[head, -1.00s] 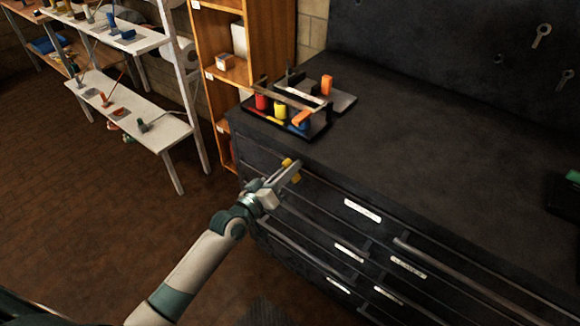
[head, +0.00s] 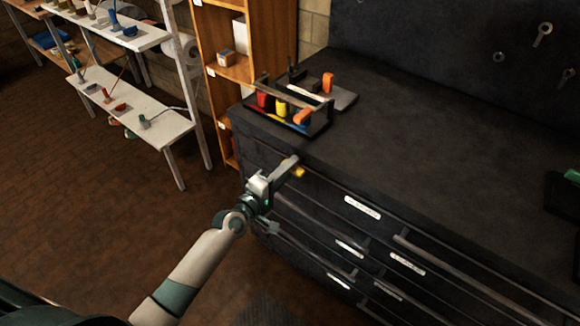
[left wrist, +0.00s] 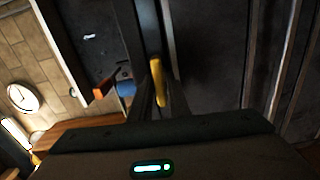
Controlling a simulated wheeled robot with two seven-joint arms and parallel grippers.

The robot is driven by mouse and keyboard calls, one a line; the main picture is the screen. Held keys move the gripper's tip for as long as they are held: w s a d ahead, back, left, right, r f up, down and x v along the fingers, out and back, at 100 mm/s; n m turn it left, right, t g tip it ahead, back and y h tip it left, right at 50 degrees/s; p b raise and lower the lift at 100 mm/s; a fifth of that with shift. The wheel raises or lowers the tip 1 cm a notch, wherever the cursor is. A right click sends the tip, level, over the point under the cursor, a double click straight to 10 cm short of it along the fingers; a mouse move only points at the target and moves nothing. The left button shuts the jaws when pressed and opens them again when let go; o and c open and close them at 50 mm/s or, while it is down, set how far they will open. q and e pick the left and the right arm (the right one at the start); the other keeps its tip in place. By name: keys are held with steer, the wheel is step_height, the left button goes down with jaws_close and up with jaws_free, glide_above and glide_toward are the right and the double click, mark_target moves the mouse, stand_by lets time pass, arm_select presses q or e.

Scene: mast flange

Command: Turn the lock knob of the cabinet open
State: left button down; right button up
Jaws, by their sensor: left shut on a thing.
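The yellow lock knob (head: 299,172) is on the front of the dark cabinet (head: 420,170), near its top left corner. My left gripper (head: 292,168) is at the cabinet front, shut on the knob. In the left wrist view the yellow knob (left wrist: 157,82) shows as an upright bar between the fingers (left wrist: 153,90). The fingers hide part of the knob in the head view. My right gripper is not in view.
A black tool tray (head: 285,112) with coloured items stands on the cabinet top near the knob. Drawer handles (head: 455,275) stick out along the front. A wooden shelf (head: 262,60) and a white rack (head: 160,135) stand to the left. The floor left of the cabinet is clear.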

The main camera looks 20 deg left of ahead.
arm_select(q)
steer(key=shift+n, duration=0.4)
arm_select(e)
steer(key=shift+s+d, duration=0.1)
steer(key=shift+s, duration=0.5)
